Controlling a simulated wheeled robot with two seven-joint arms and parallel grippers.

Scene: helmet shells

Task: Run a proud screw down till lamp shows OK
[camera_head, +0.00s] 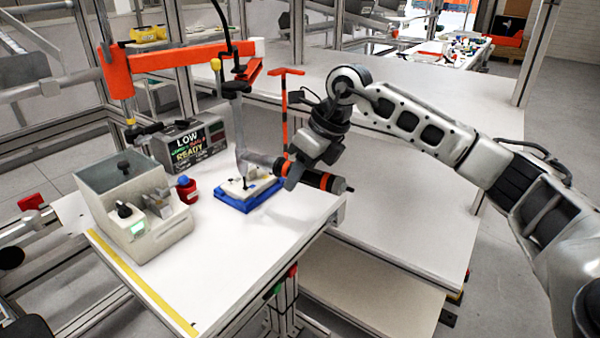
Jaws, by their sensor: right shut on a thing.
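My right gripper (297,172) reaches in from the right and is shut on a driver tool, whose orange and black body (324,181) lies nearly level. I cannot tell whether the tool touches a screw; the screw is too small to make out. A grey lamp box (190,142) behind shows "LOW" in white and "READY" below. My left gripper is not in view.
A grey box with a clear cover (130,205) stands at the left of the white table (215,262). A red cup (187,190) with a blue top is beside it. An orange boom (180,57) with a cable hangs above. The table front is clear.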

